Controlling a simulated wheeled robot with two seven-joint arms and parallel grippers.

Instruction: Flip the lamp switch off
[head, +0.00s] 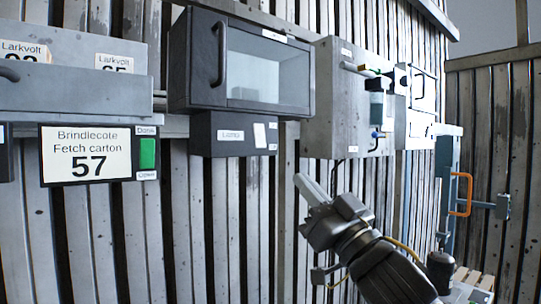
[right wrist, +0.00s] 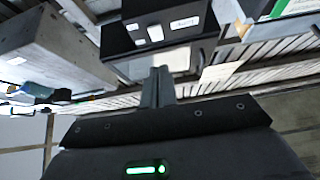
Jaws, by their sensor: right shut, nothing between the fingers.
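A dark box (head: 205,143) hangs under the dark windowed cabinet in the head view. Its front has a white label, too small to read surely, and a pale rocker-like plate (head: 259,135) that looks like the lamp switch. Which way it is tipped I cannot tell. In the right wrist view the dark box (right wrist: 118,38) shows near the top, with pale patches on its face. My right gripper (head: 301,180) is shut and empty, pointing up and left, below and right of the box in the head view. Its closed fingers show in the right wrist view (right wrist: 160,80). My left gripper is not in view.
The windowed cabinet (head: 200,60) has a vertical handle. Right of it is a grey box (head: 328,100) with bottle and fittings. An orange handle (head: 463,194) sticks out far right.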

